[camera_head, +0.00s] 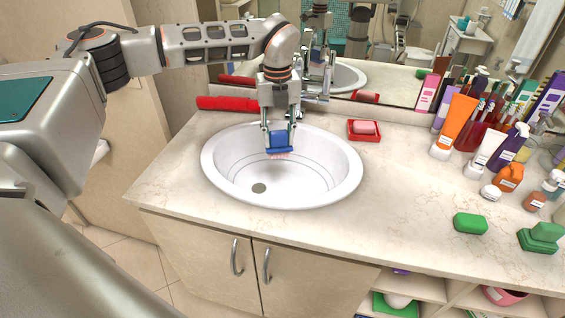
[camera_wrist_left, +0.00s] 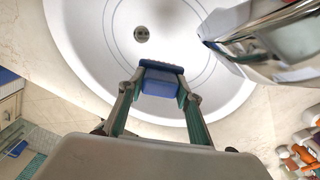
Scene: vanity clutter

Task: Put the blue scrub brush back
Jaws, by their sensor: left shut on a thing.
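The blue scrub brush (camera_head: 279,142) is between the fingers of my left gripper (camera_head: 278,132), with its pinkish bristles facing down. The gripper is shut on it and holds it above the back part of the white sink (camera_head: 340,187). In the left wrist view the brush (camera_wrist_left: 160,82) sits between the two fingertips (camera_wrist_left: 160,88), over the basin (camera_wrist_left: 95,50). My right gripper is in neither view.
The chrome faucet (camera_head: 318,90) stands right behind the gripper; it is close on the right in the wrist view (camera_wrist_left: 270,40). A red rolled item (camera_head: 225,103) lies at back left. A red soap dish (camera_head: 364,130) is right of the sink.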

